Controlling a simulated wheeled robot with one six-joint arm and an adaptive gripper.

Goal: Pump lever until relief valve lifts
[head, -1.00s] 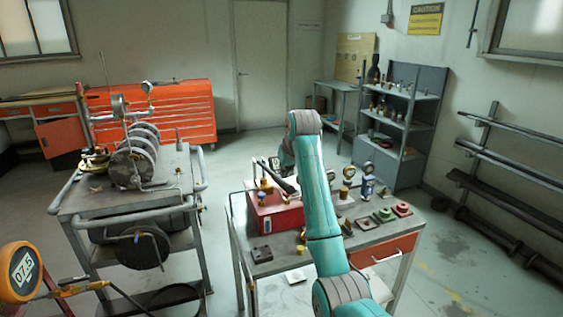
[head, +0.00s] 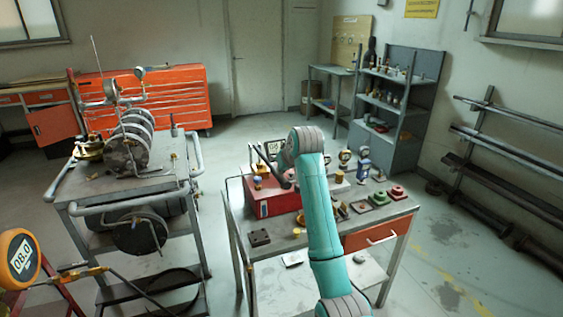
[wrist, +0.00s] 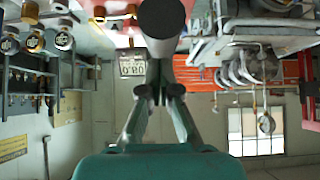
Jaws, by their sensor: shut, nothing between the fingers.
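The red pump box (head: 272,199) stands on the workbench, with a small brass-yellow fitting (head: 258,183) on top. A dark bar that looks like the lever (head: 286,181) shows above the box, partly hidden by my arm. In the wrist view a thick black cylinder (wrist: 162,18), likely the lever's end, is just beyond my gripper (wrist: 160,92). The gripper's fingers are together with nothing between them; I cannot tell whether they touch the cylinder. A digital display reads 08.0 in the wrist view (wrist: 132,66). I cannot make out which part is the relief valve.
A cart with a ribbed drum (head: 130,150) stands left of the workbench (head: 345,222). Small gauges and coloured parts sit on the bench's right half. Floor is clear between cart and bench.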

